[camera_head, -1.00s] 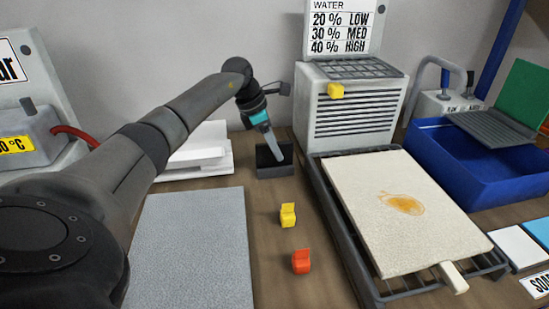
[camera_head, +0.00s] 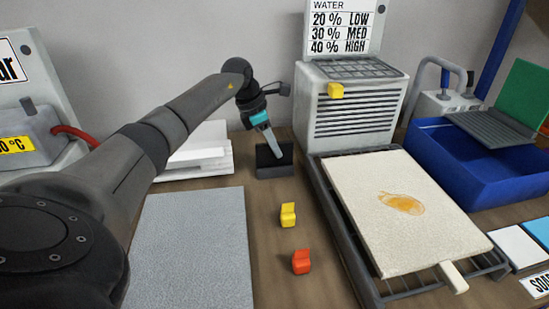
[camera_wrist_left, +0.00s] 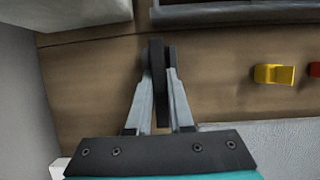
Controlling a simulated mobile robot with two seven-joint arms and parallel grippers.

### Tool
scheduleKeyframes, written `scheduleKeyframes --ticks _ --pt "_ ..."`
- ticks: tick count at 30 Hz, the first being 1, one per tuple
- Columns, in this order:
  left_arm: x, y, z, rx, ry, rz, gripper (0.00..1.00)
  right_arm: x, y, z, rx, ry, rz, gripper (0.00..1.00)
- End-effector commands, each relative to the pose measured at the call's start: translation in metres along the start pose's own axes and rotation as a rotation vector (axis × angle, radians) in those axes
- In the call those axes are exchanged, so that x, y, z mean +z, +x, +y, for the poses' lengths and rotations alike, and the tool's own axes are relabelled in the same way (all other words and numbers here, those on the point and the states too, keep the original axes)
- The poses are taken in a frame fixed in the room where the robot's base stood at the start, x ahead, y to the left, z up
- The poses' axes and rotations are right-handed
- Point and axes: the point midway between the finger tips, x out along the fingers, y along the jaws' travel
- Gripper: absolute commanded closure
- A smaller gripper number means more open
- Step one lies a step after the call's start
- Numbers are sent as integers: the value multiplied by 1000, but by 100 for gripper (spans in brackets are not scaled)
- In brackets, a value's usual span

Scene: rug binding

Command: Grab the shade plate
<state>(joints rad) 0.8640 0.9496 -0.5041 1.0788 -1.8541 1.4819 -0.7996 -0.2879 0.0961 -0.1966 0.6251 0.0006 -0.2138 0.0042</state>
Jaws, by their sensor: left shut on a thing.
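The shade plate looks to be the small dark upright piece (camera_head: 270,162) on the wooden table, below the left end of the vented box. In the left wrist view it is a thin dark plate (camera_wrist_left: 157,85), seen edge-on. My left gripper (camera_head: 275,146) reaches down to it from above. In the wrist view its two grey fingers (camera_wrist_left: 158,78) are shut on the plate, one on each side. The fingers hide part of the plate. My right gripper is not in view.
A yellow clip (camera_head: 288,214) and a red clip (camera_head: 301,262) stand on the table nearer me. A grey mat (camera_head: 190,245) lies to the left. A stained cream rug piece (camera_head: 380,190) lies on a rack to the right. The vented box (camera_head: 355,115) stands close behind.

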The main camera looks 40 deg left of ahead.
Motion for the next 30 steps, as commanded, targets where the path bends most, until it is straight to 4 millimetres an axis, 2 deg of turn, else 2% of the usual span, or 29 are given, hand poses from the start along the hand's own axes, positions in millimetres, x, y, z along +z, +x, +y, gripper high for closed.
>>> scheduleKeyframes --ticks 17,23,30 --pt "3 -6 0 1 1 -3 100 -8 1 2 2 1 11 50" --pt "16 -38 1 4 2 -4 100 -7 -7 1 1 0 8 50" --pt "40 -96 1 5 2 -6 100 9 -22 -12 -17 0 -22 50"
